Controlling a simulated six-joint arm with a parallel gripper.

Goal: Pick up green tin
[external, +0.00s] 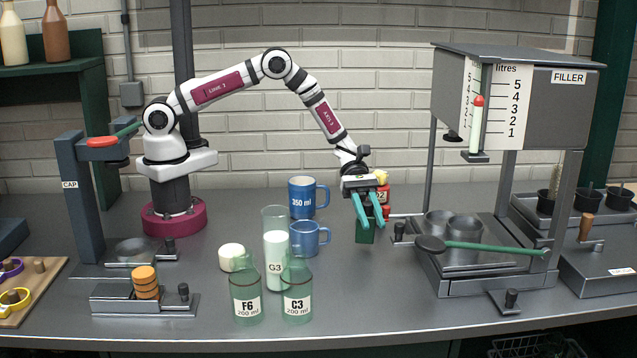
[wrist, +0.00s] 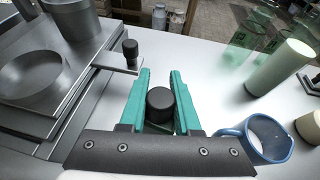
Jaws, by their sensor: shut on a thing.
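The green tin (external: 365,236) is at my gripper's fingertips in the external view, mostly hidden behind the teal fingers. My gripper (external: 371,226) points down and is shut on the tin. In the wrist view, the two fingers of my gripper (wrist: 160,78) stand on either side of a round black cap (wrist: 160,104), with a little green showing below it. I cannot tell whether the tin touches the bench.
A red labelled container (external: 383,192) stands just behind my gripper. The filler stand (external: 480,268) is close on the right. A small blue mug (external: 308,240), a larger blue mug (external: 301,199) and glass bottles (external: 297,297) stand left. The bench in front is clear.

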